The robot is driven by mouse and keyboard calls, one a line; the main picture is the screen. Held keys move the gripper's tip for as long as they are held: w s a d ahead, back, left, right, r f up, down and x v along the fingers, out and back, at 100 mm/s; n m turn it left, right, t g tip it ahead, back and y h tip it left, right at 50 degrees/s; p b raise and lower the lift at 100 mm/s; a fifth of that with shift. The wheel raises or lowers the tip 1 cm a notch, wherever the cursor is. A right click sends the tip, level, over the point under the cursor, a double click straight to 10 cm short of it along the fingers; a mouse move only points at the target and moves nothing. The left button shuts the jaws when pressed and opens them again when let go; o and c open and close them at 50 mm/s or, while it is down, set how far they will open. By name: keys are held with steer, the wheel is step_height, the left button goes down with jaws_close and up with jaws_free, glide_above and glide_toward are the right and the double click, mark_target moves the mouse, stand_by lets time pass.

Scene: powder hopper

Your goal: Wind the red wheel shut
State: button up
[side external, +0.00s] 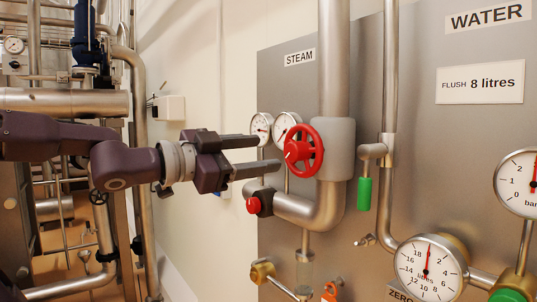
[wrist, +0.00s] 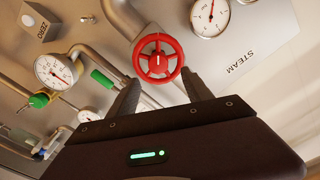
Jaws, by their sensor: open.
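The red wheel (side external: 304,150) is a spoked handwheel on the front of the vertical steam pipe. It also shows in the wrist view (wrist: 174,47), just beyond and between the two fingertips. My gripper (side external: 262,154) is open, with its fingers pointing right toward the wheel. The fingertips look a little short of the wheel's rim, and nothing is between them. In the wrist view my gripper (wrist: 160,88) has one finger on each side below the wheel. I cannot tell whether either fingertip touches the rim.
Two small gauges (side external: 273,127) sit behind the fingers. A green-handled lever (side external: 364,193) hangs right of the wheel. A litres dial (side external: 430,269) is lower right. Free wall (side external: 210,60) lies above the gripper.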

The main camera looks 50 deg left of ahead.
mark_target(290, 151)
steer(key=w+n, duration=0.3)
steer(key=n, duration=0.1)
steer(key=w+n, duration=0.4)
steer(key=shift+f, duration=0.1)
jaws_close()
